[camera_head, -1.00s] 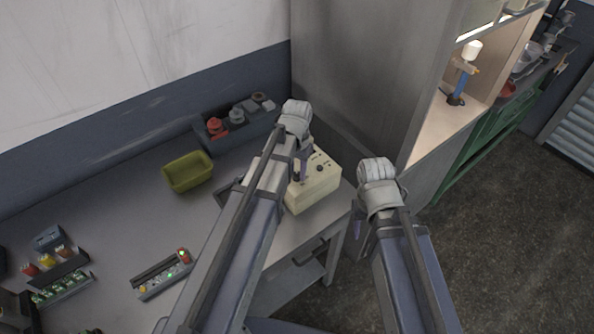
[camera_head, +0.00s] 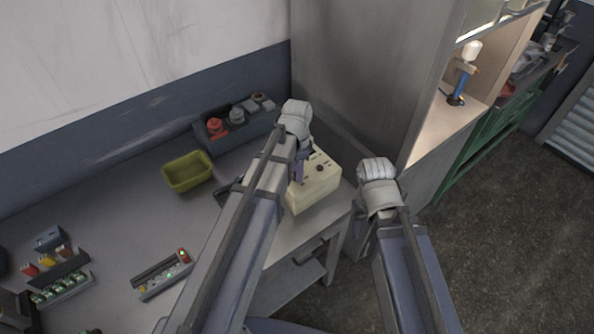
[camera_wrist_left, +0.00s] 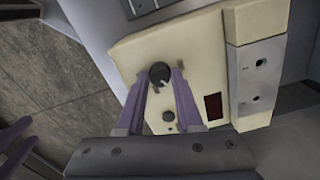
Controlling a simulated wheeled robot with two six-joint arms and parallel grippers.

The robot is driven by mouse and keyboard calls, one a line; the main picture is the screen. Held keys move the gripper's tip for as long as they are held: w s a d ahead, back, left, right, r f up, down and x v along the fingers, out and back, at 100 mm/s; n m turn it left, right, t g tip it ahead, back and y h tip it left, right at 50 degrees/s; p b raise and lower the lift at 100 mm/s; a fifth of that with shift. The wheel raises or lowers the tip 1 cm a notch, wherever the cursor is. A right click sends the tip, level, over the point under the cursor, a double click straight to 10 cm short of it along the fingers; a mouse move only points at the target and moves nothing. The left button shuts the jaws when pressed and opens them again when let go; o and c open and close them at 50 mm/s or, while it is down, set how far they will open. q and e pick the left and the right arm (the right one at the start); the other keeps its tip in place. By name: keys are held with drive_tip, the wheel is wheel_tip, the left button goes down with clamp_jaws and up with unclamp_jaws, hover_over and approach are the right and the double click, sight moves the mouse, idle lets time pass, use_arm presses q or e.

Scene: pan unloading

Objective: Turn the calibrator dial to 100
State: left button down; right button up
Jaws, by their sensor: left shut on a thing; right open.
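The calibrator (camera_head: 316,188) is a cream box at the right end of the workbench, under my left gripper (camera_head: 297,177). In the left wrist view, the calibrator (camera_wrist_left: 128,52) shows its face with a black dial (camera_wrist_left: 160,74) that has a pale pointer mark. My left gripper (camera_wrist_left: 163,80) is shut on this dial, one purple finger on each side. A smaller dark knob (camera_wrist_left: 168,116) sits below it, and a dark red display (camera_wrist_left: 213,107) is to the right with no readable digits. My right gripper (camera_head: 358,222) hangs off the bench's right edge, open, and its fingers are mostly hidden.
An olive bin (camera_head: 187,171) and a grey tray (camera_head: 205,136) with red and grey items stand behind on the workbench. A lit indicator strip (camera_head: 162,273) lies in front. A tall grey cabinet (camera_head: 345,75) rises close behind the calibrator.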

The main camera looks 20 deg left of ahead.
idle(0.5)
use_arm(q)
drive_tip(key=c, duration=0.6)
unclamp_jaws()
drive_tip(key=shift+o, duration=0.2)
drive_tip(key=shift+r, duration=0.15)
wheel_tip(320, 180, up, 8)
drive_tip(key=p, duration=0.8)
drive_tip(key=shift+f, duration=0.2)
